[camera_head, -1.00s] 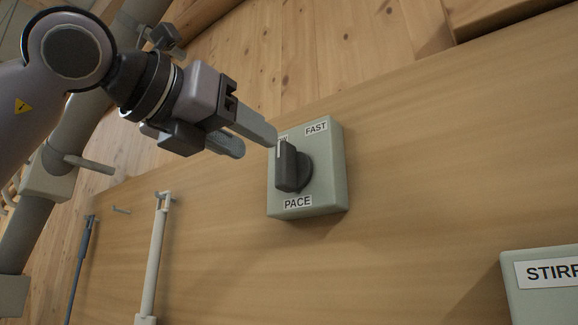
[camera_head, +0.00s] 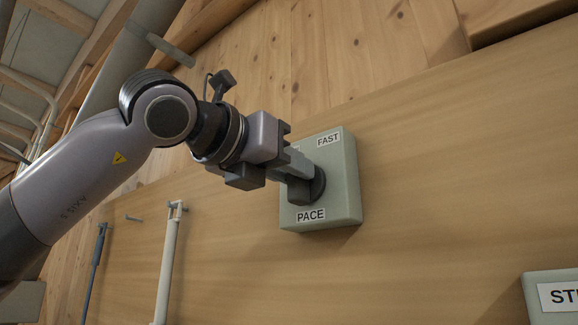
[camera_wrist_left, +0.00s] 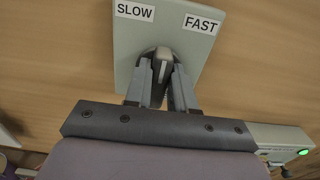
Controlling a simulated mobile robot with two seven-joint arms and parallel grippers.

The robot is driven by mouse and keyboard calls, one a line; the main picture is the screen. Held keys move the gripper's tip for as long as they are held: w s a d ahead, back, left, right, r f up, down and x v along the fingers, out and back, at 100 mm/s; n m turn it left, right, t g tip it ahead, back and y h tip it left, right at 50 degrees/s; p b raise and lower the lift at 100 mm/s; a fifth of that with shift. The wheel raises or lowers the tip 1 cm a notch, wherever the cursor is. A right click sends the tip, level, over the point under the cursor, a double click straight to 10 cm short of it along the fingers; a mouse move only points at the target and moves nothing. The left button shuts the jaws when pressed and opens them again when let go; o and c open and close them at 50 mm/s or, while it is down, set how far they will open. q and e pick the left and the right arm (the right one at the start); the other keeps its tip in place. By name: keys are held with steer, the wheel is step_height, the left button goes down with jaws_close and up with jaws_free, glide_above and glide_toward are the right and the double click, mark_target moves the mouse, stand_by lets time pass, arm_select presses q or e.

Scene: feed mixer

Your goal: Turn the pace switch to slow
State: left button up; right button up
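The pace switch is a pale green box (camera_head: 345,190) on the wooden panel, with SLOW and FAST labels above and PACE below. Its dark knob (camera_wrist_left: 161,60) shows in the left wrist view, its pale mark pointing up, roughly between the SLOW label (camera_wrist_left: 135,11) and the FAST label (camera_wrist_left: 201,24). My left gripper (camera_head: 298,172) is at the knob, one finger on each side of it. The fingers look close against the knob, but contact is unclear. In the head view the gripper hides the SLOW label and part of the knob. My right gripper is not in view.
Another green box with a partly cut-off label (camera_head: 555,294) is at the lower right. A white rod (camera_head: 168,260) and a dark rod (camera_head: 95,270) hang at the left. A box with a green light (camera_wrist_left: 290,148) shows in the left wrist view.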

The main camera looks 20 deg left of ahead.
arm_select(q)
jaws_close()
steer(key=shift+w+a+f+n+b, duration=0.1)
steer(key=shift+a+f+n+b, duration=0.1)
steer(key=shift+n+b, duration=2.2)
steer(key=shift+a+f+n+b, duration=0.15)
steer(key=shift+n+b, duration=0.9)
steer(key=shift+n, duration=2.6)
steer(key=shift+w+a+f+n+b, duration=0.1)
steer(key=shift+a+n+b, duration=0.15)
steer(key=shift+n+b, duration=2.15)
steer(key=shift+n+p, duration=0.65)
steer(key=shift+p, duration=0.05)
steer(key=o, duration=0.8)
jaws_free()
